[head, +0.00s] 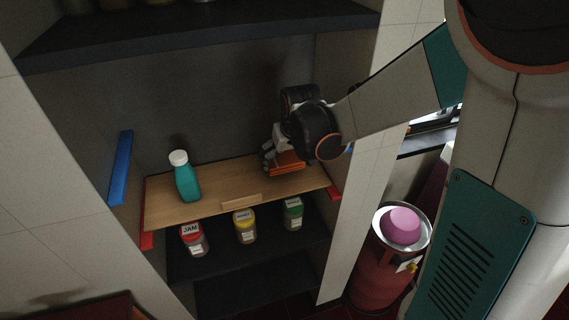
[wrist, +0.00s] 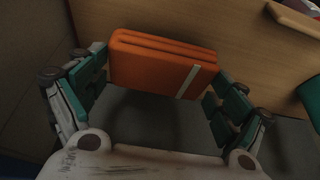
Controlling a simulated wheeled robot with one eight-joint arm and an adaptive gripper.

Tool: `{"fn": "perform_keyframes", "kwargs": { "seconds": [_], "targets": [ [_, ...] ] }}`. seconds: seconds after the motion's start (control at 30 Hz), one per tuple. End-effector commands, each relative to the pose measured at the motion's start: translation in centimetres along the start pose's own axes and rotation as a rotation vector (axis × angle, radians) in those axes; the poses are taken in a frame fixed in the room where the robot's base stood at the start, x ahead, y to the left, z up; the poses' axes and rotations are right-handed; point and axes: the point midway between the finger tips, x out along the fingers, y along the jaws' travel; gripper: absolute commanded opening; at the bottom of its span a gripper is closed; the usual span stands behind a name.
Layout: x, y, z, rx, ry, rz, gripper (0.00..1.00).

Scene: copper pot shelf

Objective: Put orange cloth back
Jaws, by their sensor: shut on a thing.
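The orange cloth (wrist: 160,62) is a folded block with a pale stripe, held between my gripper's teal-padded fingers in the wrist view. In the head view the orange cloth (head: 287,167) shows at the right part of the wooden shelf board (head: 215,204), partly hidden by my gripper (head: 271,160). My gripper (wrist: 160,85) is shut on the cloth. The cloth is at or just above the board; I cannot tell whether it touches.
A teal bottle with a white cap (head: 186,181) stands on the board's left. A jam jar (head: 194,239), a yellow-lidded jar (head: 245,226) and a green-lidded jar (head: 293,213) stand on the shelf below. A dark shelf (head: 200,40) is above. The board's middle is clear.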

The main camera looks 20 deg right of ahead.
Motion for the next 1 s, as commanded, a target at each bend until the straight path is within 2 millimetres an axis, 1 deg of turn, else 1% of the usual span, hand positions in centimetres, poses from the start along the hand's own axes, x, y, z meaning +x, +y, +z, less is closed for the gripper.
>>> {"fn": "perform_keyframes", "kwargs": {
  "seconds": [0.1, 0.2, 0.57, 0.6, 0.63, 1.0],
  "targets": [
    [1.7, 0.0, 0.6, 0.000, 0.000, 0.000, 0.69],
    [2.7, 0.0, 1.1, 0.000, 0.001, 0.000, 0.69],
    [3.1, 0.0, 1.2, 0.000, 0.001, 0.000, 0.69],
    [3.0, 0.0, 1.2, 0.000, 0.001, 0.000, 0.98],
    [3.0, 0.0, 1.2, 0.000, 0.001, 0.000, 1.00],
    [3.0, 0.0, 1.2, 0.000, 0.001, 0.000, 1.00]
  ]
}}
